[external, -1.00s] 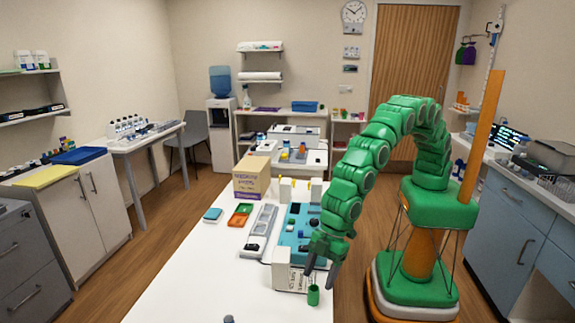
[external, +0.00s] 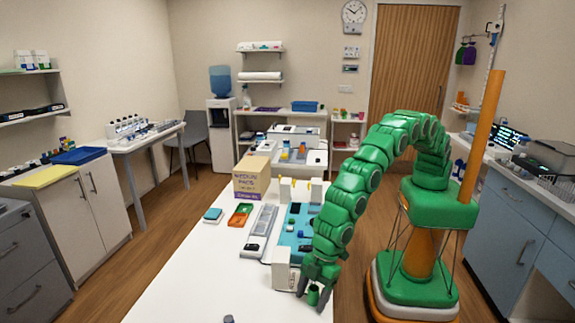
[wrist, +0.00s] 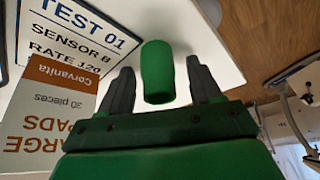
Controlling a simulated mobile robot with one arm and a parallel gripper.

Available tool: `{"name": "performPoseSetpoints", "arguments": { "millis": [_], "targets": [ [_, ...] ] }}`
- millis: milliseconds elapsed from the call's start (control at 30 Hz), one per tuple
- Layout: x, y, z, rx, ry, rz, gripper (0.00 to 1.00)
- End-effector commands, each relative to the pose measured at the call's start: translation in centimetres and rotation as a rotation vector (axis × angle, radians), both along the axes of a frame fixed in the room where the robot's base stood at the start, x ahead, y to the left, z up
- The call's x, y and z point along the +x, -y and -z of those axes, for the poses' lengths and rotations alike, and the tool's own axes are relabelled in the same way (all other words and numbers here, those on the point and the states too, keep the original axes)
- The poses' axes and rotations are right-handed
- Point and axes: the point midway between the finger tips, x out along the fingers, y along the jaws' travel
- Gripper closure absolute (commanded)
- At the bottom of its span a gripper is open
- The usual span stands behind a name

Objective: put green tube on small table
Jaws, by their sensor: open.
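The green tube (external: 313,295) stands upright near the right edge of the white table (external: 190,285) in the external view. In the wrist view the green tube (wrist: 158,70) lies between the two dark fingers, with gaps visible on both sides. My gripper (external: 314,300) is open around the tube, reaching down from above; it also shows in the wrist view (wrist: 158,88). I cannot tell which piece of furniture is the small table; a white side table (external: 140,142) stands along the left wall.
A printed box (wrist: 45,115) and a "TEST 01" sign (wrist: 85,35) are close to my left finger in the wrist view. A teal tray (external: 296,238), a cardboard box (external: 252,180) and a grey strip (external: 262,232) stand farther back. The table's front left is mostly clear.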

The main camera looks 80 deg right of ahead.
Motion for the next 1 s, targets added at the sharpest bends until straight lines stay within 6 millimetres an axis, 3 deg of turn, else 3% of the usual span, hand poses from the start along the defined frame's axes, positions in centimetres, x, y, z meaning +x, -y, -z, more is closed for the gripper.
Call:
{"name": "performPoseSetpoints", "arguments": {
  "millis": [233,600,833,1000],
  "targets": [
    [0.0,0.0,0.0,0.001,0.001,0.000,0.39],
    [0.0,0.0,0.0,0.001,0.001,0.000,0.96],
    [0.1,0.0,-0.1,0.001,0.001,0.000,0.97],
    [0.1,0.0,-1.2,0.001,0.002,0.000,0.97]
  ]
}}
